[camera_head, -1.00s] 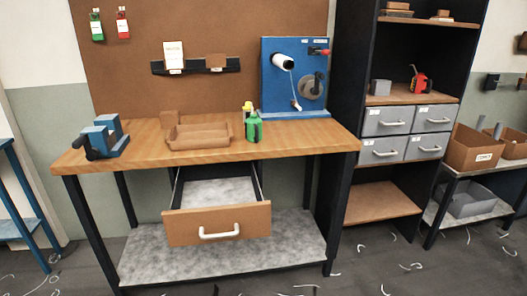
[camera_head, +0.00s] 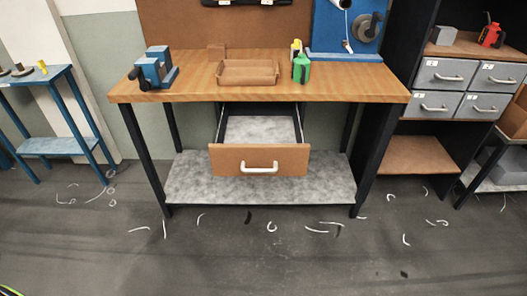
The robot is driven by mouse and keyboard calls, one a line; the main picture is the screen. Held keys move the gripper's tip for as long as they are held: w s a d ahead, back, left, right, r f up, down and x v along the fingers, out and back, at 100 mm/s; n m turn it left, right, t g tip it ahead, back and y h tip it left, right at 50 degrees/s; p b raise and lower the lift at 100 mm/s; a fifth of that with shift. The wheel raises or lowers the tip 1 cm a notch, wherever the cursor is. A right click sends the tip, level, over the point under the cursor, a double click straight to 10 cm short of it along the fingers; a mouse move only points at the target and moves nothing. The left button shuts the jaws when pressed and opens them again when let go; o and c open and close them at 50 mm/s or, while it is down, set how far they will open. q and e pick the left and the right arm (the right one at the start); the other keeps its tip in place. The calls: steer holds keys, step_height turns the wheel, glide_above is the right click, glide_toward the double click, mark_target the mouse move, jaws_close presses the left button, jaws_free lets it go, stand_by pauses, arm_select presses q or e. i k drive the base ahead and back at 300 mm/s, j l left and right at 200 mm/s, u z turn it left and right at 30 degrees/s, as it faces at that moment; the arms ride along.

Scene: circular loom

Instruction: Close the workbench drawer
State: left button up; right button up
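The workbench (camera_head: 330,88) has a wooden top, dark legs and a grey lower shelf. Its drawer (camera_head: 230,158) hangs under the top and is pulled well out toward me. The drawer has a wooden front with a white bar handle (camera_head: 259,168), and its grey inside looks empty. Neither of my grippers is in view.
A blue vise (camera_head: 153,70), a wooden tray (camera_head: 247,73) and a green bottle (camera_head: 301,69) stand on the bench top. A blue table (camera_head: 50,80) is at the left and a shelf with grey drawers (camera_head: 440,75) at the right. The floor in front is open, with scattered white shavings.

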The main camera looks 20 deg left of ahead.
mark_target(232, 155)
steer(key=i+u, duration=0.25)
steer(key=j+u, duration=0.1)
steer(key=u, duration=0.2)
steer(key=j+z, duration=0.45)
steer(key=j, duration=0.5)
steer(key=i+j, duration=0.1)
steer(key=i, duration=0.5)
steer(key=l+z, duration=0.05)
